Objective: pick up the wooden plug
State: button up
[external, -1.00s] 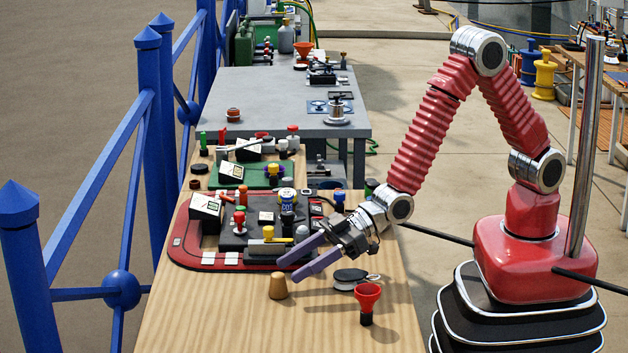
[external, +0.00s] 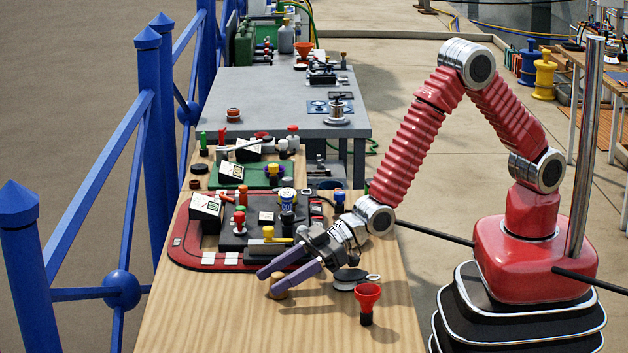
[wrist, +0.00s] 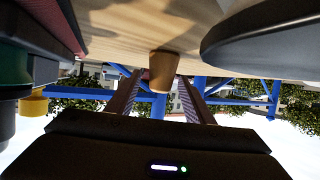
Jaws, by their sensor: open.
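The wooden plug (external: 279,294) is a small tan tapered piece standing on the wooden table top, partly hidden by a finger in the external view. In the wrist view, which is upside down, the plug (wrist: 163,70) shows near the middle, ahead of and between the fingers. My gripper (external: 268,281) is open, low over the table, its purple fingers reaching to the plug. It also shows in the wrist view (wrist: 160,82), with a finger on each side of the plug's line. I see no contact, and how deep the plug sits between them is unclear.
A red funnel-topped piece (external: 367,298) and a dark round block (external: 350,279) stand to the right of the plug. A red-edged tray (external: 185,258) with several instruments and knobs lies behind. The table (external: 215,320) in front is clear.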

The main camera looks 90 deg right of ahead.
aim_at(277, 274)
jog(key=c, duration=1.1)
jog(key=shift+r, duration=0.15)
notch_tip(277, 274, up, 10)
jog(key=shift+f, duration=0.1)
dwell(0.7)
